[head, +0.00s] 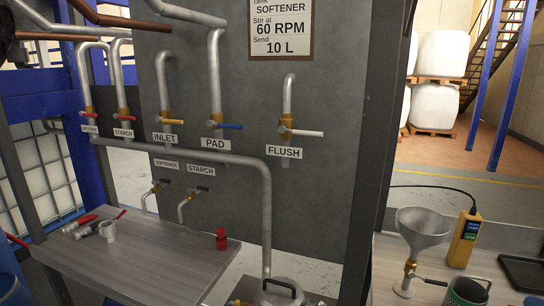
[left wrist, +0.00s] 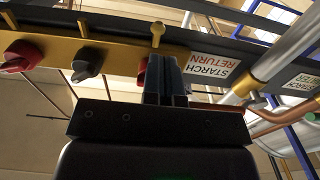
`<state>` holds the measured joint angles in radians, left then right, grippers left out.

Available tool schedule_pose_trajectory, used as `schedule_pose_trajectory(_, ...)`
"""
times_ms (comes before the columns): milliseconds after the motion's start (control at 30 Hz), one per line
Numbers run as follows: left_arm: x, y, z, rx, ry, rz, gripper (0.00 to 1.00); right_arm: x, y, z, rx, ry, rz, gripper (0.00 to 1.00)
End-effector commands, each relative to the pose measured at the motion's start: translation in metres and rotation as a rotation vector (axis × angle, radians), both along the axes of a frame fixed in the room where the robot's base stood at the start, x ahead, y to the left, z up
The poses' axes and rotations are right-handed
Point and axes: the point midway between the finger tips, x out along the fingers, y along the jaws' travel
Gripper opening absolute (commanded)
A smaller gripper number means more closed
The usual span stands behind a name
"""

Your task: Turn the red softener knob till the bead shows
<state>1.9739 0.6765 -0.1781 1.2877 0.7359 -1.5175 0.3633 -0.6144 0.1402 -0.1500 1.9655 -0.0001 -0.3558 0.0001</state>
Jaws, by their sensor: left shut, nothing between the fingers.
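In the left wrist view a yellow rail carries a red knob (left wrist: 22,55) at the far left and a black knob (left wrist: 88,63) to its right. Another red part (left wrist: 143,72) is mostly hidden behind my left gripper (left wrist: 166,65). I cannot tell which red one is the softener knob; no softener label is readable there. My left gripper is shut and empty, its fingers in front of the rail beside the hidden red part. Contact cannot be told. No bead can be made out. Neither gripper is in the head view.
A brass pin (left wrist: 157,32) stands by the fingertips, left of a starch return label (left wrist: 212,68). Pipes run at the right. In the head view a grey panel (head: 330,110) bears pipes and valves. A table (head: 150,255) holds a red object (head: 221,239) and loose fittings.

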Motion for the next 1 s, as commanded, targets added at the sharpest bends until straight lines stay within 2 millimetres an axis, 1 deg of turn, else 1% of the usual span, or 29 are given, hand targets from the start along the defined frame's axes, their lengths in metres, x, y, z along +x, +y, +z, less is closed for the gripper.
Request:
schedule_pose_trajectory(133,-0.007,0.001,-0.002,0.002,-0.001,-0.002,0.00,-0.001,0.000,-0.006,0.000,0.003,0.000,0.00)
schedule_pose_trajectory(400,-0.031,0.010,-0.003,0.003,0.001,-0.002,0.00,-0.001,0.000,-0.020,0.000,0.007,-0.001,0.00)
schedule_pose_trajectory(633,-0.050,0.016,-0.003,0.004,0.003,-0.003,0.00,-0.001,0.000,-0.026,0.000,0.007,-0.001,0.00)
schedule_pose_trajectory(800,-0.056,0.018,-0.003,0.005,0.006,-0.004,0.00,-0.001,0.000,-0.027,0.000,0.005,0.000,0.00)
schedule_pose_trajectory(1000,-0.056,0.018,-0.003,0.005,0.006,-0.004,0.00,0.000,0.000,-0.024,0.000,-0.001,0.000,0.00)
